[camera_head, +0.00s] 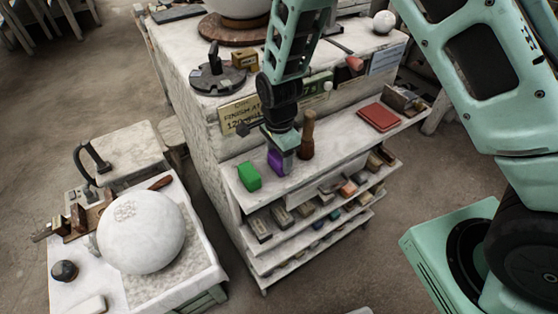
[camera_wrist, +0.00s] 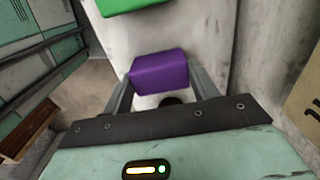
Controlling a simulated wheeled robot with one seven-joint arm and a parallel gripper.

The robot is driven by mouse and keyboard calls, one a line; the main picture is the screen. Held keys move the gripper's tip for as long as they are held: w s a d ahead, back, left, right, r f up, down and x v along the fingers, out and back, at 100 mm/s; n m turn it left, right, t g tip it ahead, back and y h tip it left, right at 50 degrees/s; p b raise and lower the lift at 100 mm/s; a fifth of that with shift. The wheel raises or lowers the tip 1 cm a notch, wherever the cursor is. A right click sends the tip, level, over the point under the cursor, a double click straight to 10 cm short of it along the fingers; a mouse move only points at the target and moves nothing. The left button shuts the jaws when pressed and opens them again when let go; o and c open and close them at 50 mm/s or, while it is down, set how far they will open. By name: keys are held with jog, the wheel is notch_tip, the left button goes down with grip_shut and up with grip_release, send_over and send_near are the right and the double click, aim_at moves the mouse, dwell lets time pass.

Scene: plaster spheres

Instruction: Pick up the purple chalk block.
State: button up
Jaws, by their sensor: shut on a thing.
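The purple chalk block (camera_wrist: 160,73) is between the two fingers of my gripper (camera_wrist: 160,88) in the wrist view, and the fingers are shut on it. In the head view the purple block (camera_head: 275,160) shows partly behind my gripper (camera_head: 284,165), at the top shelf of the white cabinet. I cannot tell whether the block touches the shelf or is just above it.
A green block (camera_head: 249,177) lies on the shelf (camera_head: 320,165) left of the purple one. A brown wooden pestle-like tool (camera_head: 307,137) stands close on the right. A red book-like slab (camera_head: 379,117) lies farther right. Lower shelves hold several small blocks.

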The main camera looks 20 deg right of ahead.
aim_at(279, 156)
jog(key=shift+r, duration=0.15)
notch_tip(279, 156, up, 10)
jog(key=b, duration=0.2)
dwell(1.0)
